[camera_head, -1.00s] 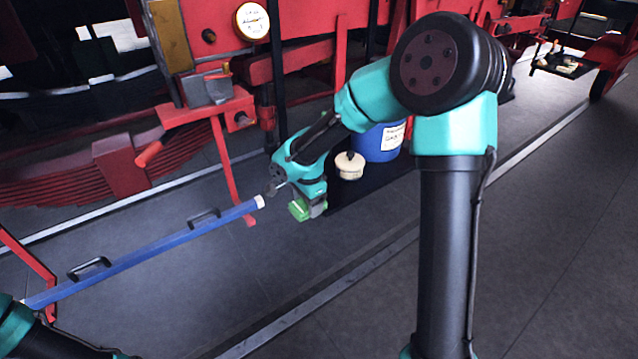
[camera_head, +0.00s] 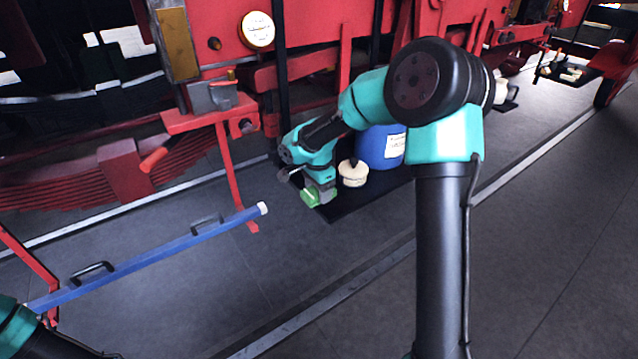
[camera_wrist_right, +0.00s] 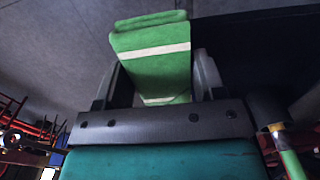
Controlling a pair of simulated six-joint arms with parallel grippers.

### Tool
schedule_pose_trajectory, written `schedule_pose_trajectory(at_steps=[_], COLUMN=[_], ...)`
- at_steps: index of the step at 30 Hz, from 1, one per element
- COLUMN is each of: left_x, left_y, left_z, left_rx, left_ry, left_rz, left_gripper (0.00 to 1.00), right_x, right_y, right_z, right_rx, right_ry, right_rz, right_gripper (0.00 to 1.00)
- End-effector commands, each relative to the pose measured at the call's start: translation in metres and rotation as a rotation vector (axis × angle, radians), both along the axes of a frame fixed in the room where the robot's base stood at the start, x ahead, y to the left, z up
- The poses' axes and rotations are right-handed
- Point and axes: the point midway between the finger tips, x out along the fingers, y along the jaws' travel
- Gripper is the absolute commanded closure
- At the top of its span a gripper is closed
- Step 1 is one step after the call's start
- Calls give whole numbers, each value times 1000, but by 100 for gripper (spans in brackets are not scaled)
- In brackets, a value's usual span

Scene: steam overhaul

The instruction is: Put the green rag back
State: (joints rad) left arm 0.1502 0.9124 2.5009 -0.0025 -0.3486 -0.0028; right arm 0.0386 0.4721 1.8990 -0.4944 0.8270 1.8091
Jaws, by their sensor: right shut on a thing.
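The green rag (camera_head: 312,196) is folded, with a pale stripe that shows in the right wrist view (camera_wrist_right: 153,55). My right gripper (camera_head: 322,191) is shut on the rag, which sits between its two fingers in the right wrist view. The rag is over the left end of a black mat or tray (camera_head: 352,207); I cannot tell whether it touches it. My left arm shows only in part at the lower left corner of the head view, and its gripper is not in view.
A cream round-topped container (camera_head: 353,174) and a blue drum (camera_head: 378,150) with a white label stand just right of the rag. A long blue bar (camera_head: 150,259) with black handles lies at left. Red machinery (camera_head: 300,75) fills the back. The grey floor (camera_head: 400,285) in front is clear.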

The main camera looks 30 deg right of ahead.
Motion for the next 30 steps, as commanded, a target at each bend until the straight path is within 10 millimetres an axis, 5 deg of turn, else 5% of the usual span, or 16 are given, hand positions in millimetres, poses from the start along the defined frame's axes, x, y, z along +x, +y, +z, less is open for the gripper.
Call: schedule_pose_trajectory(at_steps=[12, 28, 30], left_x=[0, 0, 0], left_y=[0, 0, 0], left_z=[0, 0, 0], left_rx=[0, 0, 0], left_ry=[0, 0, 0], left_rz=[0, 0, 0], left_gripper=[57, 57, 57], right_x=[64, 76, 74], right_y=[-39, -46, -45], right_z=[-8, -8, -20], right_rx=[0, 0, 1], right_ry=[0, -1, 3], right_rz=[-1, -1, 0], right_gripper=[56, 56, 56])
